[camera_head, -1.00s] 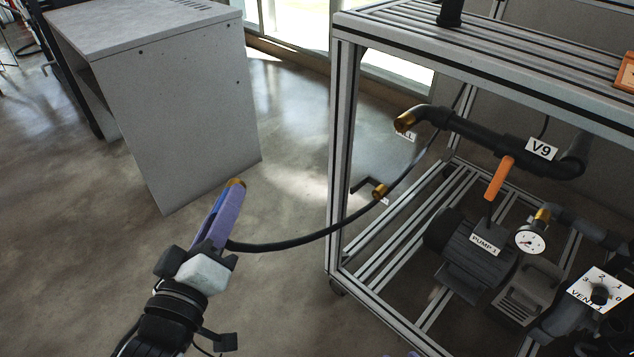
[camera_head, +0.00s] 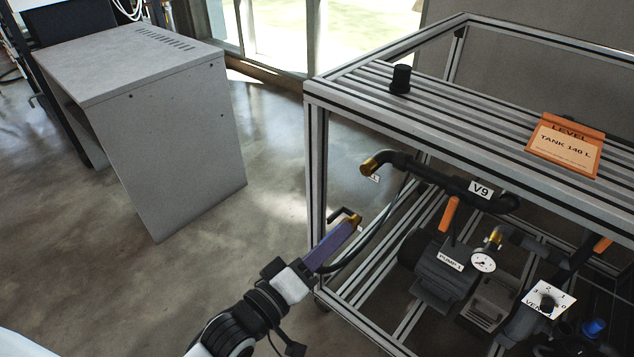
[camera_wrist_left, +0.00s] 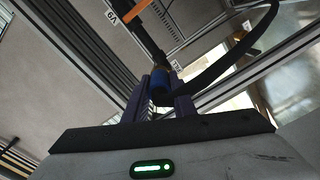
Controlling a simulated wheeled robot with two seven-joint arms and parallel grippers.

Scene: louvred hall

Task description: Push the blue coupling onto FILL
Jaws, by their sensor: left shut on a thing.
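My left gripper (camera_head: 340,235) has purple fingers and is shut on the blue coupling (camera_wrist_left: 160,82), which shows between the fingers in the left wrist view. In the head view the fingers mostly hide the coupling. A black hose (camera_head: 366,250) runs from it. The FILL port is the brass-ended elbow (camera_head: 372,166) of the black pipe, above and right of the fingertips and apart from them; its label is partly hidden. The fingertips overlap a lower brass stub (camera_head: 355,218) with a black bracket; I cannot tell whether they touch. My right gripper is not in view.
The metal frame's front post (camera_head: 317,170) stands just left of the ports. Inside are the V9 label (camera_head: 481,190), an orange valve handle (camera_head: 449,213), a pump (camera_head: 445,262) and a gauge (camera_head: 483,261). A grey cabinet (camera_head: 165,130) stands left, with open floor between.

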